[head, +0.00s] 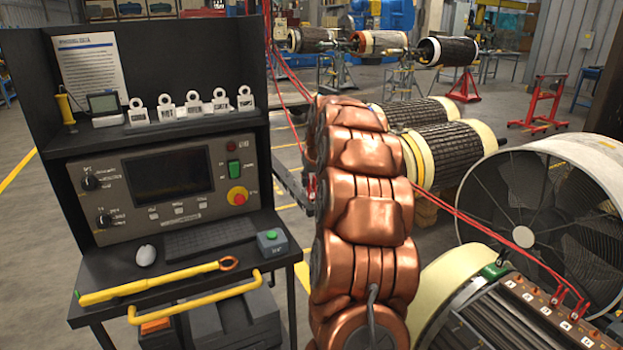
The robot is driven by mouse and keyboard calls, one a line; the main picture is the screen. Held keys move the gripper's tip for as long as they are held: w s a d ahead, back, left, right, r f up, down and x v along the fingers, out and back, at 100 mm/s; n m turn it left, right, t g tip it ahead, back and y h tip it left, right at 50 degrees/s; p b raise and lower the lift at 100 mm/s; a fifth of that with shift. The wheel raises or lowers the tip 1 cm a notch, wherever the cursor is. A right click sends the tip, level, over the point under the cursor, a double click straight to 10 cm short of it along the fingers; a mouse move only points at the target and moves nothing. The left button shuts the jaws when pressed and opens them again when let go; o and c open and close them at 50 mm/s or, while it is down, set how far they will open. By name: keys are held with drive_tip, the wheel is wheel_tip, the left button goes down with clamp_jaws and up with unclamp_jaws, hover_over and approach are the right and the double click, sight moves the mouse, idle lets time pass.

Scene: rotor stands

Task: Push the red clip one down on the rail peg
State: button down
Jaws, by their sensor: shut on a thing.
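My copper-coloured arm fills the middle of the head view, and my gripper cannot be made out. A small red piece, possibly the red clip (311,186), shows at the left edge of my arm beside a dark rail (293,186). Most of that area is hidden behind my arm, so I cannot tell whether the piece sits on a peg. Red cables (480,222) run from behind my arm to red clips (577,311) on the terminal strip of the near rotor (480,318) at lower right.
A dark console desk (190,270) stands at left with a yellow ring-ended tool (150,283) and a green-button box (271,240) on it. A large fan (545,195) stands at right. More rotors (450,150) lie behind my arm.

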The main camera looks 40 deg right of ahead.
drive_tip(key=shift+f+b, duration=0.35)
drive_tip(key=shift+f, duration=0.15)
idle(0.6)
drive_tip(key=c, duration=0.8)
unclamp_jaws()
drive_tip(key=v, duration=1.2)
drive_tip(key=s+a+f+n+g+y, duration=0.1)
drive_tip(key=s+a+f, duration=0.15)
drive_tip(key=a, duration=0.75)
drive_tip(key=s+a+f+n+g+y, duration=0.15)
drive_tip(key=s+a, duration=0.25)
drive_tip(key=a, duration=0.6)
drive_tip(key=s+a+f+n+g+y, duration=0.1)
drive_tip(key=s+a+f, duration=0.2)
drive_tip(key=a, duration=0.6)
drive_tip(key=s+a+f+g, duration=0.1)
drive_tip(key=s+a+f, duration=0.2)
drive_tip(key=s, duration=0.5)
drive_tip(key=s+a+f+n+g+p, duration=0.1)
drive_tip(key=s+a+f, duration=0.1)
drive_tip(key=s+a, duration=0.3)
drive_tip(key=s+a+f+n+g, duration=0.1)
drive_tip(key=s+a+f+g, duration=0.1)
drive_tip(key=s, duration=0.8)
drive_tip(key=shift+s+a+f, duration=0.3)
drive_tip(key=shift+a+f, duration=0.5)
drive_tip(key=shift+a, duration=0.1)
